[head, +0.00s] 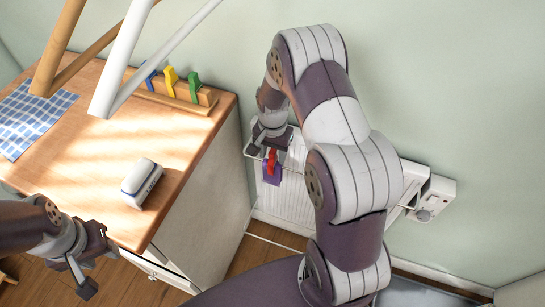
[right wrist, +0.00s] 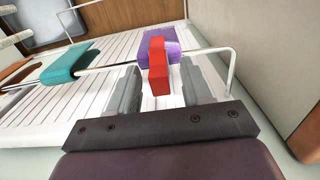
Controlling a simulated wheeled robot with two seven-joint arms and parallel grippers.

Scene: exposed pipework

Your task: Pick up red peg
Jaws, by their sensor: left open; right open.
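The red peg (right wrist: 158,66) is clipped at a purple cloth (right wrist: 172,40) that hangs on a thin white rail. In the right wrist view the peg stands between the two grey fingers of my right gripper (right wrist: 157,84), with a gap visible on each side. My right gripper is open. In the head view the red peg (head: 271,160) shows just below my right gripper (head: 268,148), and the purple cloth (head: 272,176) hangs below it. My left gripper (head: 86,272) is open and empty, low at the left beside the counter edge, away from the peg.
The rail runs in front of a white radiator (head: 292,205). A teal cloth (right wrist: 70,62) hangs further along it. A white box-like object (head: 142,183) lies near the counter edge.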

